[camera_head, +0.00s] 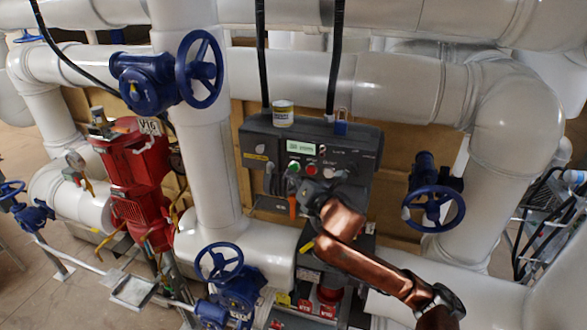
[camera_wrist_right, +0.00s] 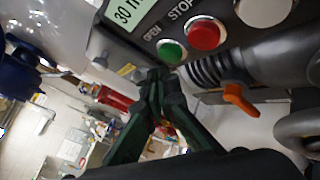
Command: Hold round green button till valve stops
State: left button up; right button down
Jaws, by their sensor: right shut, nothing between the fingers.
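The round green button (camera_head: 293,168) is on the front of a dark control box (camera_head: 258,140), left of a round red button (camera_head: 311,169). In the right wrist view the green button (camera_wrist_right: 170,51) sits under the "OPEN" label and the red button (camera_wrist_right: 205,33) by "STOP". My right gripper (camera_head: 299,183) is at the box front, just below the green button. In the wrist view its fingers (camera_wrist_right: 159,76) are shut and empty, tips close under the green button; I cannot tell whether they touch it. My left gripper is not in view.
A display (camera_wrist_right: 134,10) on the box reads "30" and more, cut off. An orange lever (camera_wrist_right: 240,98) lies right of my fingers. White pipes, blue handwheels (camera_head: 199,69) and a red pump (camera_head: 133,170) surround the box. A can (camera_head: 283,113) and a blue padlock (camera_head: 341,128) are on top.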

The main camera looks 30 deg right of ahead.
jog(key=s+a+p, duration=0.1)
jog(key=s+a, duration=0.2)
jog(key=shift+s+a, duration=0.15)
jog(key=shift+a, duration=0.25)
dwell(0.5)
